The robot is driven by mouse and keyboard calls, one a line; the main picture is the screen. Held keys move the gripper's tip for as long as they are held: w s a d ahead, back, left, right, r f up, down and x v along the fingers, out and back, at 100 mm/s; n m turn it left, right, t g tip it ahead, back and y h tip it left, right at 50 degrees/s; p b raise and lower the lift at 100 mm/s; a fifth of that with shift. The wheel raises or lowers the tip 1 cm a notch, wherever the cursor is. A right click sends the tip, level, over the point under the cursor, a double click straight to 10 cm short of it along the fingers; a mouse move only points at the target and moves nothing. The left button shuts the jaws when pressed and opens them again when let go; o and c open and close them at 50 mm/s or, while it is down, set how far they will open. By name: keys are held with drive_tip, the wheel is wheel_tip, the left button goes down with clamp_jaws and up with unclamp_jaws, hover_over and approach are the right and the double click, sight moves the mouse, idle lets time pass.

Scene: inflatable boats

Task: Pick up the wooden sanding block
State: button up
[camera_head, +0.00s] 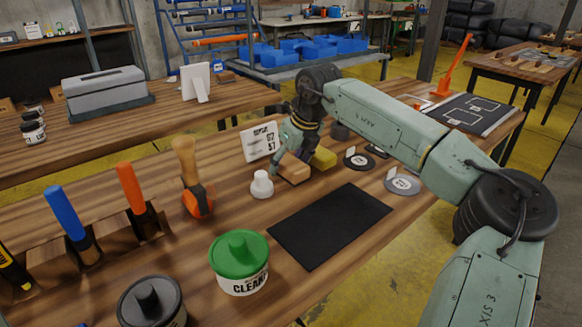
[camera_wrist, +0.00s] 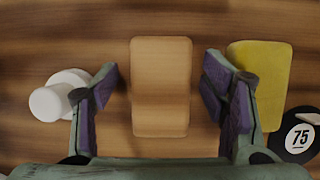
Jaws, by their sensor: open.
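The wooden sanding block (camera_wrist: 161,85) is a light tan block with rounded corners, lying on the wooden table. In the wrist view it lies between my two open fingers, with a gap on each side. My gripper (camera_wrist: 161,98) is open and empty, with purple pads facing the block. In the head view my gripper (camera_head: 284,170) hangs down over the block (camera_head: 294,170), which is partly hidden by it. I cannot tell how far the fingertips are above the table.
A white knobbed item (camera_head: 262,185) stands just left of the block. A yellow block (camera_head: 322,158) lies close on the right, beside a dark disc marked 75 (camera_wrist: 297,135). A black mat (camera_head: 330,226) and a green-lidded tub (camera_head: 240,262) are nearer the front.

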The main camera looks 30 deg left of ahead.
drive_tip(key=c, duration=1.3)
wheel_tip(320, 180, up, 28)
drive_tip(key=p, duration=0.3)
